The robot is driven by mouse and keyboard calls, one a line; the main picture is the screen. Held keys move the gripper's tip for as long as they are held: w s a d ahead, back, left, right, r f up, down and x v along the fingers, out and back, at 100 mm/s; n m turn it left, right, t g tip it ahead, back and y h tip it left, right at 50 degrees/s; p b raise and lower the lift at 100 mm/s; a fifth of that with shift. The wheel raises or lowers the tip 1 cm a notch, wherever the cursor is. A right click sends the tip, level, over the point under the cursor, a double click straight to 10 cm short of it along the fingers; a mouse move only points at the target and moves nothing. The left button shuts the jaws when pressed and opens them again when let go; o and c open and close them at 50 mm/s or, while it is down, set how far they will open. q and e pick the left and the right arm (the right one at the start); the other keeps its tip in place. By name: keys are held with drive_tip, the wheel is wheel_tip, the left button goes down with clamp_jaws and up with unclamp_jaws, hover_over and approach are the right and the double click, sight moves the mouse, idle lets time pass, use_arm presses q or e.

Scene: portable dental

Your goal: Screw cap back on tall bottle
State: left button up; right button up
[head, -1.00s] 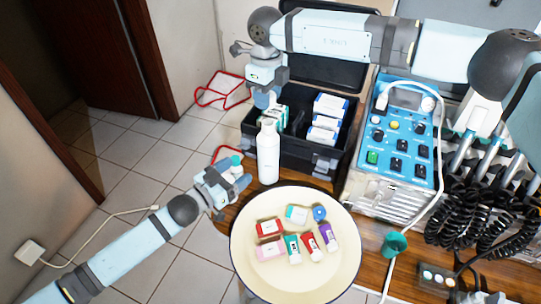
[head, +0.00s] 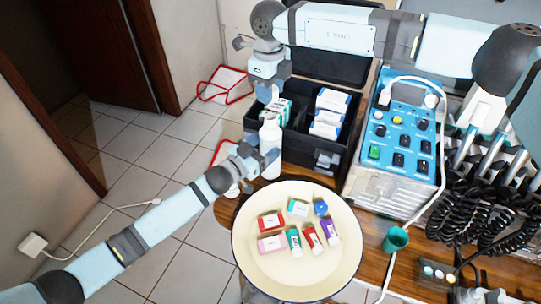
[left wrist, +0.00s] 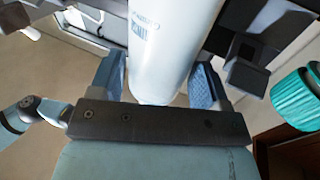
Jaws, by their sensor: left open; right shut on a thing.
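The tall white bottle (head: 270,152) stands upright on the table in front of the black case; it also fills the middle of the left wrist view (left wrist: 165,50). My left gripper (head: 258,160) is open, with one blue finger pad on each side of the bottle's body in the left wrist view (left wrist: 160,85). I cannot tell whether the pads touch it. My right gripper (head: 267,97) is above the bottle, pointing down and shut on a small white piece, apparently the cap (head: 266,93), mostly hidden by the fingers. A gap shows between it and the bottle top.
A black case (head: 325,157) with boxes stands behind the bottle. A round cream tray (head: 255,262) with several small packs is in front. A blue control unit (head: 405,150) stands to the right. A teal ribbed lid (left wrist: 297,98) is close to the left gripper in the wrist view.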

sight(270, 116)
use_arm(q)
drive_tip(key=shift+x, duration=1.1)
drive_tip(key=c, duration=0.9)
drive_tip(key=shift+c, duration=0.2)
use_arm(e)
drive_tip(key=shift+f, duration=2.5)
drive_tip(key=shift+f, duration=0.1)
drive_tip(key=shift+f, duration=0.8)
drive_tip(key=shift+f, duration=0.55)
